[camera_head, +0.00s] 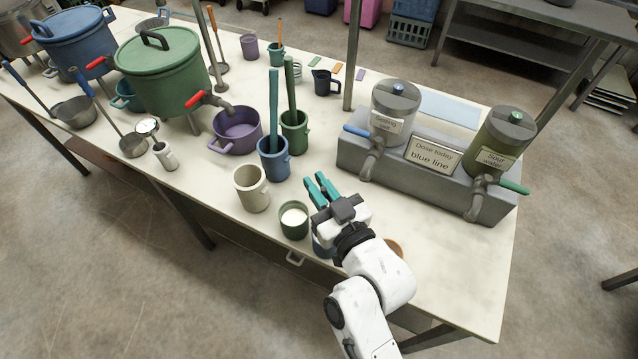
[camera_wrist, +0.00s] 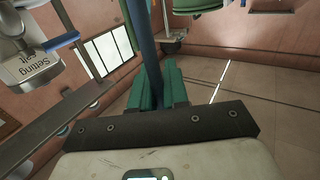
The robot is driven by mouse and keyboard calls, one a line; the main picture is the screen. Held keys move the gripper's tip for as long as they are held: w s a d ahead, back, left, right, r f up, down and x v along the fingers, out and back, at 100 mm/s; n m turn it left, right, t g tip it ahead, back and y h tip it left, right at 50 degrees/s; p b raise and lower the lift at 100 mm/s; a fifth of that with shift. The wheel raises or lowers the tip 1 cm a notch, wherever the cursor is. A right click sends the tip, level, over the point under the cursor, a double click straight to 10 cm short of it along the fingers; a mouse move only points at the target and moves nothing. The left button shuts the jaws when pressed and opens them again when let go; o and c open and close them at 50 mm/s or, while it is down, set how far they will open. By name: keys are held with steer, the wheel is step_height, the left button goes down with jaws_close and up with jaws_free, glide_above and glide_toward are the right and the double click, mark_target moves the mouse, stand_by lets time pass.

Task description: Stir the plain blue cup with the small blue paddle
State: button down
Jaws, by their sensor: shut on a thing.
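My gripper (camera_head: 322,187) is over the front part of the table, its teal fingers pointing up and left in the head view. In the wrist view its fingers (camera_wrist: 160,88) are closed around a dark blue shaft, the small blue paddle (camera_wrist: 157,62). The paddle is hidden behind my gripper in the head view. The blue cup (camera_head: 319,248) is almost wholly hidden below my gripper; only a bit of its side shows. I cannot see whether the paddle's lower end is inside it.
A green cup of white liquid (camera_head: 293,220) stands close left of the blue cup. A beige cup (camera_head: 252,188), a blue holder with a tall blue paddle (camera_head: 273,160) and a green holder (camera_head: 295,133) stand beyond. The dispenser (camera_head: 420,165) is at right.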

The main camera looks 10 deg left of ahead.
step_height(320, 180, down, 6)
steer(key=b, duration=0.5)
steer(key=shift+f+b, duration=0.25)
steer(key=shift+b, duration=0.15)
steer(key=shift+s+d, duration=0.1)
steer(key=shift+s, duration=0.55)
steer(key=shift+s+d+f+b, duration=0.15)
steer(key=shift+d+b, duration=0.45)
steer(key=shift+b, duration=0.35)
steer(key=shift+w+d+b, duration=0.35)
steer(key=shift+b, duration=0.25)
steer(key=shift+w, duration=0.1)
